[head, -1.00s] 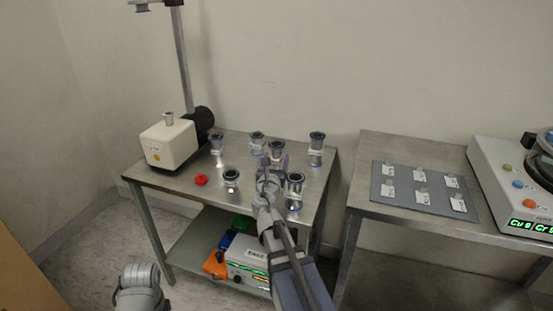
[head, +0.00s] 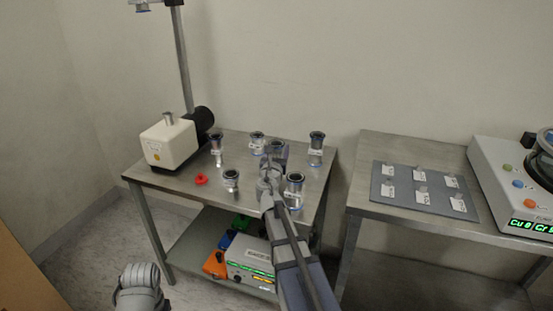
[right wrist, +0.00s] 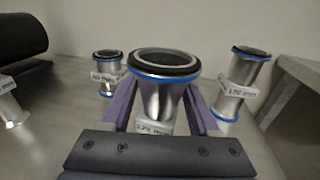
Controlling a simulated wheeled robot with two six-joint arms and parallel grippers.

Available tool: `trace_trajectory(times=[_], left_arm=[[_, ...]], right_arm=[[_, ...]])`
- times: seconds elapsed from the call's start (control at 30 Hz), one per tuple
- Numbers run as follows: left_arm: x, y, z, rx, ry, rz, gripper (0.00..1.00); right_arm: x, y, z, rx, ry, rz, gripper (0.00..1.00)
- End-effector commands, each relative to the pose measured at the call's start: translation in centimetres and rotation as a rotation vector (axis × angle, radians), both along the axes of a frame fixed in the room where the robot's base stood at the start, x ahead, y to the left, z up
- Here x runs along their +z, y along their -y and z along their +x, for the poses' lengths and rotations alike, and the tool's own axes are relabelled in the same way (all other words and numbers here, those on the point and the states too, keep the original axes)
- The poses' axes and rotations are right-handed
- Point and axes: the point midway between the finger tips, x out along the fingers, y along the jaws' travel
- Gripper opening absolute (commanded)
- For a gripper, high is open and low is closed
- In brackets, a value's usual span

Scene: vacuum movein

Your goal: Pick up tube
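Several metal tubes with dark rims and white labels stand on the left steel table (head: 228,205). My right gripper (head: 275,160) reaches over the table to one tube (head: 277,144) in the middle of the group. In the right wrist view, that tube (right wrist: 163,92) has a blue ring under its black rim. It stands upright between the two purple fingers of the right gripper (right wrist: 163,105), which look spread on either side of it. A gap shows by the right finger; the lower tube is partly hidden. My left gripper is not in view; only part of that arm shows.
Other tubes stand close by, at front right (head: 295,184), back right (head: 316,148) and front left (head: 232,180). A second table at right holds a grey plate (head: 425,191) with labelled pieces.

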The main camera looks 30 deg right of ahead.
Motion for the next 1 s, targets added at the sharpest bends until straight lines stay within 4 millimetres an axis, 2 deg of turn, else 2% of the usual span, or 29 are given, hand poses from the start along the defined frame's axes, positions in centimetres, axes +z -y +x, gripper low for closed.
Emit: trace_trajectory(times=[0.07, 0.5, 1.0], left_arm=[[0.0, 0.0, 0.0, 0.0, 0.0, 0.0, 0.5], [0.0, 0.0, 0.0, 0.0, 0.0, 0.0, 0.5], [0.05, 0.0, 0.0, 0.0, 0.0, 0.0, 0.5]], right_arm=[[0.0, -0.02, -0.01, 0.0, 0.0, 0.0, 0.51], [0.0, -0.03, 0.0, 0.0, 0.0, 0.0, 0.01], [0.06, -0.03, 0.0, 0.0, 0.0, 0.0, 0.0]])
